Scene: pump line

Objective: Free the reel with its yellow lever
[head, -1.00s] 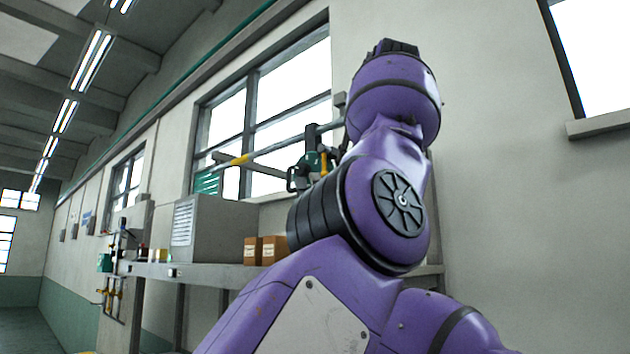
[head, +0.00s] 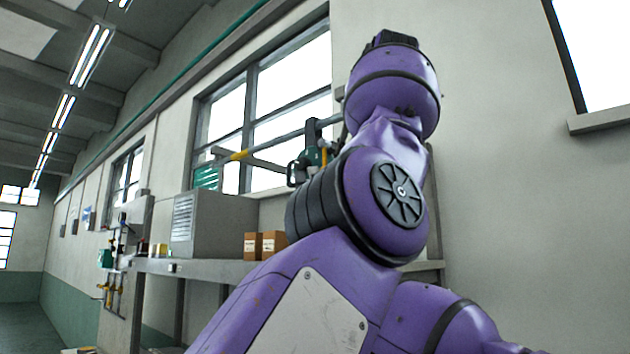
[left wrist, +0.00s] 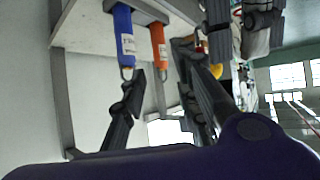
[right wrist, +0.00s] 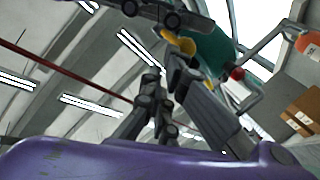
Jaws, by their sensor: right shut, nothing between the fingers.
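The green reel (right wrist: 218,45) hangs high in the right wrist view, with a yellow lever (right wrist: 180,42) at its lower left. The fingertips of my right gripper (right wrist: 162,75) are shut and empty, close below the lever in that picture. I cannot tell whether they touch it.
A bench (head: 218,267) along the wall carries a grey cabinet (head: 212,225) and small brown boxes (head: 262,244). A red knob (right wrist: 237,74) sits beside the reel. Blue (left wrist: 123,35) and orange (left wrist: 158,43) tagged pieces hang beyond my left gripper.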

